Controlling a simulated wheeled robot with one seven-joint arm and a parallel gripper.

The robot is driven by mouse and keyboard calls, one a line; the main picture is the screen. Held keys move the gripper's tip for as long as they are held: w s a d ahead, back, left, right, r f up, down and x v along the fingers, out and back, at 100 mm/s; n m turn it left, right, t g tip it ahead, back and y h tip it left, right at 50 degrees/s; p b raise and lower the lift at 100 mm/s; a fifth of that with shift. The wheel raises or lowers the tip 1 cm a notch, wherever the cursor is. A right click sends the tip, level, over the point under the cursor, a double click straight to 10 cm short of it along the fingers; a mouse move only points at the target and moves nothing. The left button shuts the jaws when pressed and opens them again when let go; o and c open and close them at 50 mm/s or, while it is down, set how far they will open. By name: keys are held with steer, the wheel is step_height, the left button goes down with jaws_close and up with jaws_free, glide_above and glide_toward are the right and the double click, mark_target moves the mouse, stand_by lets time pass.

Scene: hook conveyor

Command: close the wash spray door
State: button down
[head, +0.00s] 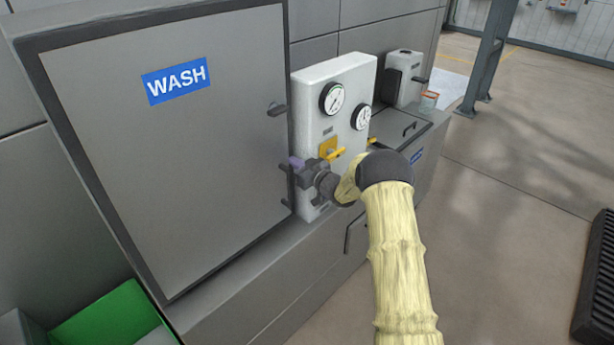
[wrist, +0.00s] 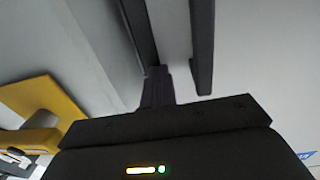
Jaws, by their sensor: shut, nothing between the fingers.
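The wash spray door (head: 180,190) is a large grey panel with a dark border and a blue WASH label (head: 177,81). It looks shut or nearly shut against its cabinet; I cannot tell whether a small gap is left. Small dark fittings (head: 277,109) show on its right edge. My gripper (head: 297,164) is shut and empty at the right edge of the door, beside the gauge panel. In the wrist view my shut fingers (wrist: 157,86) point at the dark door edge (wrist: 137,30), near a dark bar (wrist: 202,45) on the door face (wrist: 258,60). Contact is unclear.
A green bin (head: 110,322) is at the lower left. A black mat or rack (head: 597,285) lies far right. Open floor (head: 520,210) lies between.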

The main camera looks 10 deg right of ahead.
steer(key=shift+w+a+r, duration=0.4)
steer(key=shift+a+r, duration=0.2)
steer(key=shift+a, duration=0.1)
steer(key=shift+d, duration=0.1)
steer(key=d+f+b+v, duration=0.1)
steer(key=b+v, duration=0.3)
steer(key=v, duration=1)
steer(key=shift+d, duration=0.25)
